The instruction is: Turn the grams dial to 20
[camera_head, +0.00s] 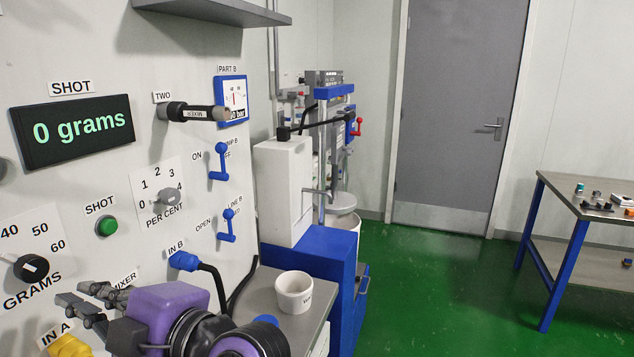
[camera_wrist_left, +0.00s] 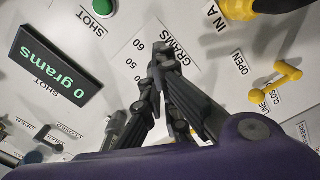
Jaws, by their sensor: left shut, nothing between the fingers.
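The grams dial (camera_head: 31,267) is a black round knob on a white scale plate at the left edge of the head view. The numbers 40, 50 and 60 show; the lower numbers are out of frame. I cannot clearly read its pointer. The display (camera_head: 75,130) reads "0 grams", and also shows in the left wrist view (camera_wrist_left: 55,68). My left gripper (camera_head: 82,300) is shut and empty, to the lower right of the dial and apart from it in the head view. In the wrist view its fingers (camera_wrist_left: 165,62) cover the dial's place beside the GRAMS label. My right gripper is out of view.
The green SHOT button (camera_head: 107,225) and the per cent dial (camera_head: 168,196) are above and right of the grams dial. Blue levers (camera_head: 218,162) and a blue hose fitting (camera_head: 183,261) stick out farther right. A yellow fitting (camera_head: 70,346) is below. A white cup (camera_head: 293,292) stands on the shelf.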

